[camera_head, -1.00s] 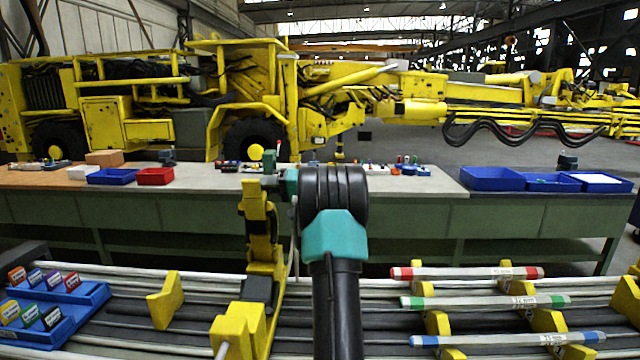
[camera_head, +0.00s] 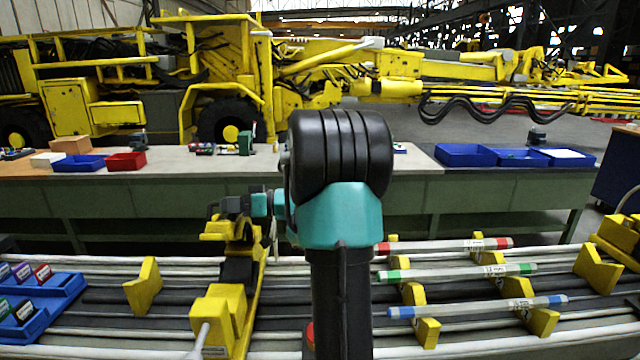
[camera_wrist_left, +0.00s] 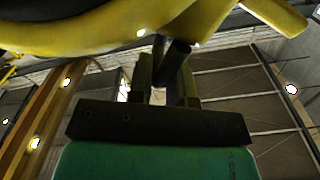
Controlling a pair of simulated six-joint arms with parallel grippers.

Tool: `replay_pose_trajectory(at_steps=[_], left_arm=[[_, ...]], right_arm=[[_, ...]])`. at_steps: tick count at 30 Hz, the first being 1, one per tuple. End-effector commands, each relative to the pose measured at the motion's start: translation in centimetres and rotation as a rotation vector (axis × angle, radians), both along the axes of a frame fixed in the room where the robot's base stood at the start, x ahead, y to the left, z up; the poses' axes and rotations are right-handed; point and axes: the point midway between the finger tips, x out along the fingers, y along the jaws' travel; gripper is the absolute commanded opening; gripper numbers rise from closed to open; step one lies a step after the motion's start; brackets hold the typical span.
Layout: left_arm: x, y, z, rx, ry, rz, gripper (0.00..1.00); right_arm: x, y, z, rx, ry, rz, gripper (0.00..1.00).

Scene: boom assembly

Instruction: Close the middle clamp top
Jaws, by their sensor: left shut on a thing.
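The middle clamp's yellow top (camera_head: 222,229) is swung partly down over its base, with a dark part below it. The clamp's yellow base block (camera_head: 216,308) stands in front, on the rail bed. My left gripper (camera_head: 232,206) is at the upper end of the clamp top and is shut on it. In the left wrist view the gripper's dark fingers (camera_wrist_left: 166,82) are around a short dark rod (camera_wrist_left: 174,62), just below a curved yellow clamp part (camera_wrist_left: 90,32). My black and teal arm hides the area to the right. My right gripper is out of view.
A yellow V-shaped support (camera_head: 144,287) stands to the left, near a blue tray (camera_head: 66,291) of labelled blocks. To the right, tubes with red (camera_head: 445,245), green (camera_head: 457,272) and blue (camera_head: 478,307) bands rest on yellow supports. A long workbench (camera_head: 420,195) stands behind.

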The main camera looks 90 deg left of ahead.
Motion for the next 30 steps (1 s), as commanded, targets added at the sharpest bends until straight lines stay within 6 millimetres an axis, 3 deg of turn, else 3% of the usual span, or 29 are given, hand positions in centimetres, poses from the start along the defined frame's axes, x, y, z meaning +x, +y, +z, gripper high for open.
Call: replay_pose_trajectory(at_steps=[4,15,22,30], left_arm=[[-0.3,-2.2,-2.1,0.1,-0.007,0.0,0.0],[-1.3,-7.0,-7.8,0.096,-0.004,0.014,0.0],[-1.4,-8.3,-10.4,0.097,-0.003,0.016,0.0],[-1.4,-8.9,-11.5,0.098,0.0,0.019,0.0]], right_arm=[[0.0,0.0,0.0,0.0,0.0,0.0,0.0],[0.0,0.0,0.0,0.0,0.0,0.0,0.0],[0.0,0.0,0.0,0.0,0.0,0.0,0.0],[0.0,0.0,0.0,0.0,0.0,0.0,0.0]])
